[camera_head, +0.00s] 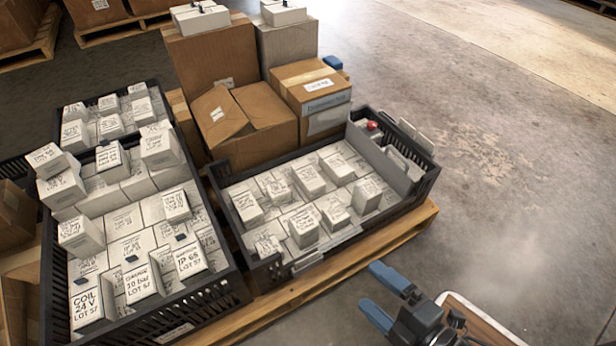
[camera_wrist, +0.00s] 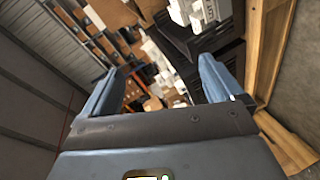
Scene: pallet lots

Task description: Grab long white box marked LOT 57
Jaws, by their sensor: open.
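Many white boxes with black print fill the black crates. Several in the left crate read LOT 57, among them a COIL 24 V box (camera_head: 88,303), a 10 bar box (camera_head: 139,284) and an IP 65 box (camera_head: 190,262). A long plain white piece (camera_head: 383,160) stands along the right side of the right crate; I can read no lot mark on it. My gripper (camera_head: 369,286) is open and empty, beside the pallet's front right edge, apart from all boxes. In the wrist view its blue fingers (camera_wrist: 160,72) are spread, with a printed white box (camera_wrist: 205,12) beyond them.
The left crate (camera_head: 222,291) and right crate (camera_head: 284,272) sit on a wooden pallet (camera_head: 350,254). Brown cartons (camera_head: 213,59) stack behind them, one open-flapped. A red knob (camera_head: 372,125) is at the right crate's back. The concrete floor at right is clear.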

